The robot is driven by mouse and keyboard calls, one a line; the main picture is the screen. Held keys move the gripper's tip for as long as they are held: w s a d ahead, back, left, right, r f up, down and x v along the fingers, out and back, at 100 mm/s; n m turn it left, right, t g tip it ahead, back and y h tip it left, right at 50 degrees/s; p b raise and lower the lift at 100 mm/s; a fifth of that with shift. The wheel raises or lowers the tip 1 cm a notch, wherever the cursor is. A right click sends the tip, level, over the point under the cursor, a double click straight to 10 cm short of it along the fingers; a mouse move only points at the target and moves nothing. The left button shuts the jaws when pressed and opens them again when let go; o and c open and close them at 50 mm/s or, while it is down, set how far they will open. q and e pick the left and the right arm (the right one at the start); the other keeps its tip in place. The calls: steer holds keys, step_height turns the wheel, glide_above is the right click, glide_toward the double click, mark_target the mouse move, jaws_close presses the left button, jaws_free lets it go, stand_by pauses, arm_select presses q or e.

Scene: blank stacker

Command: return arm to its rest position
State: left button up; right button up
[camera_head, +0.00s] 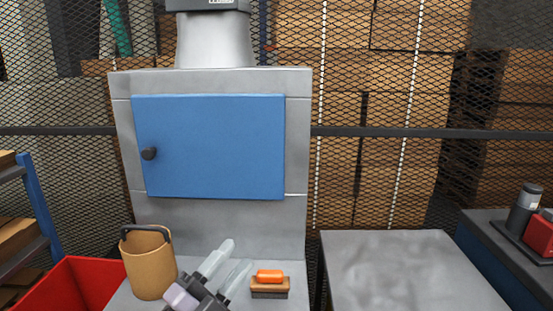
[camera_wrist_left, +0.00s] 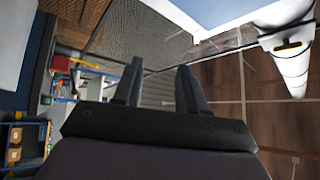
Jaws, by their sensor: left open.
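My left gripper (camera_head: 236,255) shows at the bottom middle of the head view, its two pale fingers spread apart and nothing between them. In the left wrist view the fingers of the left gripper (camera_wrist_left: 160,68) are also apart and empty, pointing up at the room. In the head view the gripper is in front of the grey cabinet's ledge, between a tan bucket and a small brush-like block with an orange top. I cannot tell its height above the ledge. My right gripper is not in view.
A grey cabinet (camera_head: 215,225) with a shut blue door (camera_head: 215,145) stands ahead. The tan bucket (camera_head: 148,268) and the orange-topped block (camera_head: 270,283) are on its ledge. A red bin (camera_head: 75,285) is at left. A bare grey table (camera_head: 410,270) is at right.

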arm_select(q)
steer(key=s+a+f+n+g+y, duration=0.1)
steer(key=s+a+f+n+y, duration=0.1)
steer(key=a+f+n+y, duration=0.3)
steer(key=s+f+n+y, duration=0.1)
steer(key=s+f+n, duration=0.15)
steer(key=f, duration=0.45)
steer(key=s+a+f+n+g+y, duration=0.1)
steer(key=s+a+f+n+y, duration=0.1)
steer(key=a+f+n+y, duration=0.3)
steer(key=s+a+f+n+g, duration=0.2)
steer(key=s+f+n+g, duration=0.3)
steer(key=s+f, duration=0.9)
steer(key=shift+a+f+n+g, duration=0.3)
steer(key=shift+f+n, duration=0.05)
steer(key=shift+n, duration=0.1)
